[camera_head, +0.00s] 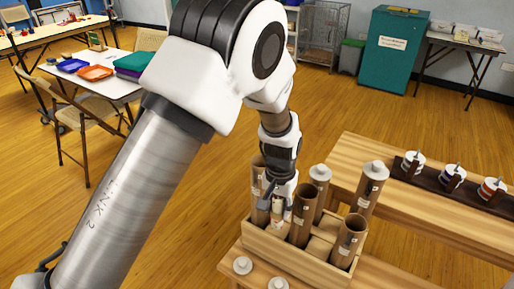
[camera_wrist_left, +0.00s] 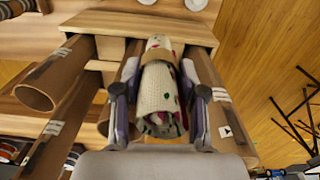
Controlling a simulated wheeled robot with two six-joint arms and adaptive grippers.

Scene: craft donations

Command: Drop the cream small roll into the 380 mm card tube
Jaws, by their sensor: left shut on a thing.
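My left gripper (camera_head: 278,203) is shut on the cream small roll (camera_wrist_left: 158,90), a cream knitted roll with coloured spots and a tan band. In the wrist view the gripper fingers (camera_wrist_left: 161,93) stand on either side of it. Several brown card tubes stand in a wooden crate (camera_head: 283,257): an open one (camera_head: 304,215) right of the gripper, another (camera_head: 258,180) behind it at left, and an open one (camera_head: 347,240) at front right. The size labels are too small to read, so I cannot tell which is 380 mm. Whether the roll is inside a tube mouth is unclear.
Two tubes (camera_head: 320,188) (camera_head: 371,190) wear pale caps. Loose pale caps (camera_head: 242,265) lie in front of the crate. A wooden bench (camera_head: 430,212) at right bears a dark rack (camera_head: 472,190) with several striped spools. Open floor lies behind.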

